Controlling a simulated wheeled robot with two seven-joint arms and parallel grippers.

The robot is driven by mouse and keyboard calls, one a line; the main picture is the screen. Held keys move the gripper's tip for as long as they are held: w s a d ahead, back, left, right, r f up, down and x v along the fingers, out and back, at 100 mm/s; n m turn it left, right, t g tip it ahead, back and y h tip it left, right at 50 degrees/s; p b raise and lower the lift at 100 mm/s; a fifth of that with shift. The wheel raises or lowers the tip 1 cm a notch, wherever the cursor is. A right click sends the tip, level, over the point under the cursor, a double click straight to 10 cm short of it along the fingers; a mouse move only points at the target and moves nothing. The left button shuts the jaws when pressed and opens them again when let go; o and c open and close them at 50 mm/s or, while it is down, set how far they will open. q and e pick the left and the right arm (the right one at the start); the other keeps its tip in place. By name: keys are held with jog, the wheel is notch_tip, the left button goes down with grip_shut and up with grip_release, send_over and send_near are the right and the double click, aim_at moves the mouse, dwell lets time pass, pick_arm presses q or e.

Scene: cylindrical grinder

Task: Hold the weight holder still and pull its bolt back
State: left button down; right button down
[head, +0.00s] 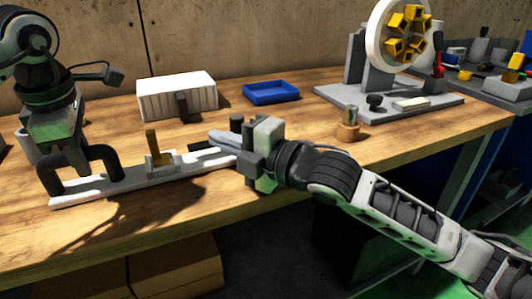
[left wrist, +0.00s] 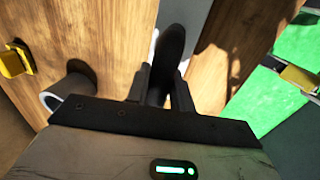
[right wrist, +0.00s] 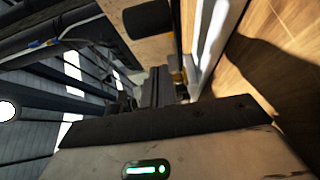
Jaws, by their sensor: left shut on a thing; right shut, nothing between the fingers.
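The weight holder is a long pale bar (head: 140,186) lying on the workbench, with a black arched handle (head: 117,166) at its left end and an upright yellow piece (head: 152,142) near its middle. My left gripper (left wrist: 160,85) is shut on the black handle (left wrist: 173,45) from above. My right gripper (head: 236,150) is shut and empty at the bar's right end, which it partly hides. In the right wrist view its fingers (right wrist: 160,85) are close beside the pale bar (right wrist: 208,45), below a black cylinder (right wrist: 148,18). I cannot tell which part is the bolt.
A white ribbed box (head: 178,97) and a blue tray (head: 270,92) stand behind the bar. A small wooden-based cylinder (head: 349,126) stands to the right. A grey machine stand with a white wheel (head: 375,35) is at the back right. The bench's front edge (head: 150,236) is near.

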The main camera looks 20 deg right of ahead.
jog(key=v, duration=0.9)
pick_arm(q)
jog(key=c, duration=1.1)
grip_release()
jog(key=shift+c, duration=0.2)
jog(key=shift+r, duration=0.15)
pick_arm(e)
jog(key=shift+w, duration=0.1)
pick_arm(q)
notch_tip(320, 180, up, 12)
jog(key=s, duration=0.2)
jog(key=shift+s+f, duration=0.2)
jog(key=shift+f, duration=0.05)
